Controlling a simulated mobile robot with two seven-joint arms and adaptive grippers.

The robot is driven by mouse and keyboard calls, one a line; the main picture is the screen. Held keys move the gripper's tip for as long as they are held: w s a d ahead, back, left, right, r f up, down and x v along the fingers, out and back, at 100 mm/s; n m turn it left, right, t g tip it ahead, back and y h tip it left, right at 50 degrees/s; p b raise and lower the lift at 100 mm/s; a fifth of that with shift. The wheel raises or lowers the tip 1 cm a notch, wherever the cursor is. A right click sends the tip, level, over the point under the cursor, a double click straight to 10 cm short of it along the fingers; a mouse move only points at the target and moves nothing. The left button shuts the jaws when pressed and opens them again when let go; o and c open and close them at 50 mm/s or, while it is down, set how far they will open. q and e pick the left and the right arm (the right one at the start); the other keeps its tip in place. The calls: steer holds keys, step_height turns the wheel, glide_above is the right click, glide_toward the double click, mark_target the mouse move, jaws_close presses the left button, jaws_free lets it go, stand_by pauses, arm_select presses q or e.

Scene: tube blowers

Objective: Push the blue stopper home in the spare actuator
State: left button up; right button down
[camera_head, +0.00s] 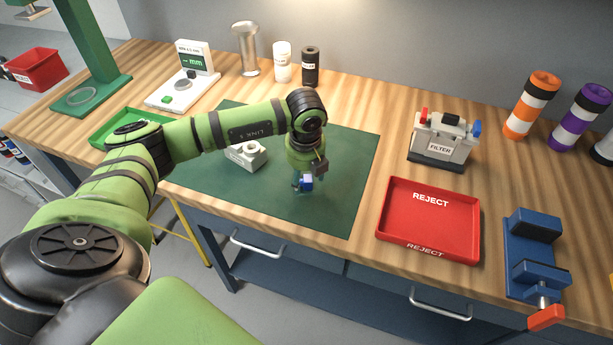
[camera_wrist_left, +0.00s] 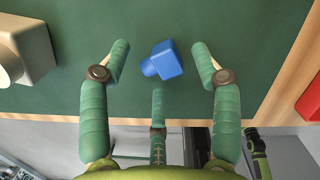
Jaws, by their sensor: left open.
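The blue stopper (camera_head: 307,182) is on the green mat below my left gripper (camera_head: 309,187). In the left wrist view the stopper (camera_wrist_left: 163,60), a blocky head with a short round nub pointing left, lies between the spread green fingers of the left gripper (camera_wrist_left: 160,55). The left gripper is open, with visible gaps to the stopper on both sides. A pale beige block with a round opening, likely the spare actuator (camera_head: 246,154), sits on the mat to the left; part of it shows at the left edge of the wrist view (camera_wrist_left: 28,50). My right gripper is not in view.
A red reject tray (camera_head: 385,225) and a blue vise (camera_head: 535,245) are to the right. A filter unit (camera_head: 440,150) with red and blue end parts stands behind the tray. A gauge (camera_head: 183,85) and a green tray (camera_head: 99,136) are at left. The mat (camera_head: 345,165) is clear to the right.

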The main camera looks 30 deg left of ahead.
arm_select(q)
steer(key=shift+f, duration=0.4)
steer(key=c, duration=1.2)
steer(key=shift+r, duration=0.2)
